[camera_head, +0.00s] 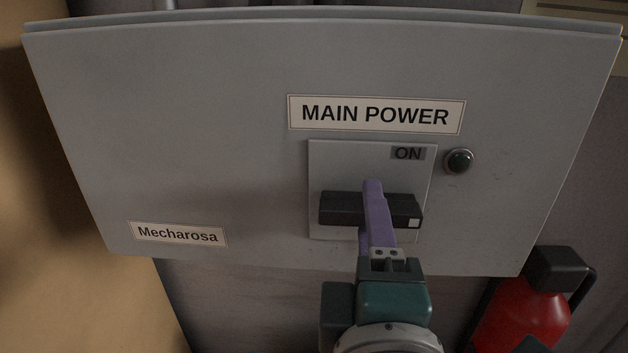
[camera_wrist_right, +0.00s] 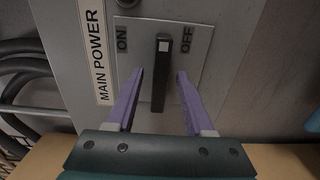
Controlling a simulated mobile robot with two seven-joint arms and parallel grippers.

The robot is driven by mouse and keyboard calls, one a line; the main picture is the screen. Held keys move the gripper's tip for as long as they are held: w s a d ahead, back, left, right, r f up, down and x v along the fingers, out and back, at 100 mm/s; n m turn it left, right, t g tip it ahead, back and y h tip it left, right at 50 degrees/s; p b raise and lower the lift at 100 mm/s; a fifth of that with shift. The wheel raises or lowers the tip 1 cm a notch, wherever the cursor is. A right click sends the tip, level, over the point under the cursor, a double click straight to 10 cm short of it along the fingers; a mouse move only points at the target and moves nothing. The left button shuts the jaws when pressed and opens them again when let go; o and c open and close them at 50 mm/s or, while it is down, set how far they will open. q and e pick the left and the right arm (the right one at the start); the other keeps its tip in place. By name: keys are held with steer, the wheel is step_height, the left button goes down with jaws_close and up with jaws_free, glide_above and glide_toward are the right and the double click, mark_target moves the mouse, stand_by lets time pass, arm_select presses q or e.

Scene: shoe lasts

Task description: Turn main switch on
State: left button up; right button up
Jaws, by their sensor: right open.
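The main switch is a black bar handle (camera_head: 338,208) on a light plate (camera_head: 330,160) under the "MAIN POWER" label (camera_head: 375,115). The handle lies level in the head view, its white-marked end to the right. In the right wrist view the handle (camera_wrist_right: 160,85) points between the "ON" (camera_wrist_right: 122,40) and "OFF" (camera_wrist_right: 187,40) marks. My right gripper (camera_head: 368,212) is open at the handle. In the wrist view its purple fingers (camera_wrist_right: 160,74) stand either side of the bar, with gaps showing. In the head view the gripper hides part of the plate, including the OFF mark.
The switch sits on a grey cabinet (camera_head: 200,110) with a "Mecharosa" label (camera_head: 178,234). A red fire extinguisher (camera_head: 522,318) stands at lower right. Dark cables (camera_wrist_right: 22,75) run at left in the wrist view.

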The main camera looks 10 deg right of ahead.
jaws_close()
stand_by(0.3)
stand_by(0.5)
steer(key=shift+r+n+p, duration=0.1)
steer(key=shift+n+p, duration=1.8)
steer(key=shift+n, duration=7)
